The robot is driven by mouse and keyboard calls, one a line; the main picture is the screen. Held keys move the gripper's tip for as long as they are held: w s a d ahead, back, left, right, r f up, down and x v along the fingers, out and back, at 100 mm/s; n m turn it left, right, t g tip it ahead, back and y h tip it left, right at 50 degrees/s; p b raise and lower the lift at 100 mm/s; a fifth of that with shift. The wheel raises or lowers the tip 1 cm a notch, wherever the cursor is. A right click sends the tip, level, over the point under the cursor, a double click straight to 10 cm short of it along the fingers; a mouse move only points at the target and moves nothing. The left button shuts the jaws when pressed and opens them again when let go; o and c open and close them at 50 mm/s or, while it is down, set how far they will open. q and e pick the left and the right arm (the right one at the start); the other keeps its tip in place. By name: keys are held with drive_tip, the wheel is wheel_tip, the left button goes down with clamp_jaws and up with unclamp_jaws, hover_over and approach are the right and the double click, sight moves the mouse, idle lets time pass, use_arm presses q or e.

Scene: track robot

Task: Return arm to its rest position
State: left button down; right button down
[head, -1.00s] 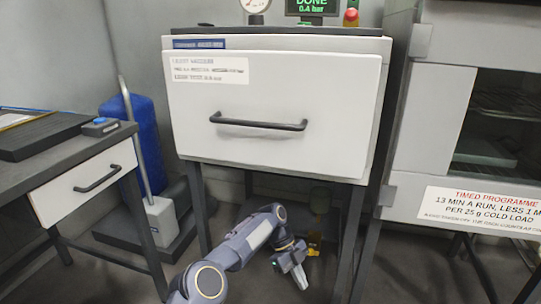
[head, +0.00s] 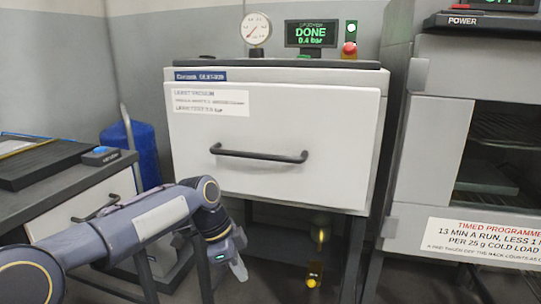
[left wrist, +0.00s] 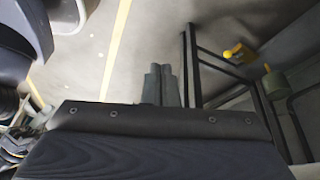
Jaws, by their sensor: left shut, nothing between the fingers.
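My left arm comes in from the lower left in the head view, and my left gripper (head: 238,268) hangs at its end, low in front of the white cabinet's legs. The gripper is shut and empty. In the left wrist view its two fingers (left wrist: 160,85) lie together, pointing over the floor, with nothing between them. My right gripper does not show in either view.
A white cabinet (head: 265,175) with a dark handle stands ahead; its display (head: 311,34) reads DONE, 0.4 bar. A desk (head: 60,185) with a drawer is at left, before a blue cylinder (head: 140,150). An oven-like unit (head: 430,150) stands at right. A yellow-knobbed fitting (head: 313,282) is under the cabinet.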

use_arm(q)
drive_tip(key=s+a+r+n+t, duration=0.35)
drive_tip(key=s+a+n, duration=0.65)
drive_tip(key=s, duration=0.4)
drive_tip(key=s+a+f+n+t, duration=0.1)
drive_tip(key=s+a+f+n, duration=0.2)
drive_tip(key=s, duration=0.4)
drive_tip(key=s+a+f+n+t, duration=0.1)
drive_tip(key=s+f+n, duration=0.2)
drive_tip(key=s+n, duration=0.35)
wheel_tip(320, 180, up, 38)
drive_tip(key=p, duration=3.9)
drive_tip(key=shift+s+d+f+m, duration=0.2)
drive_tip(key=shift+s+f+m, duration=0.05)
drive_tip(key=shift+m, duration=0.1)
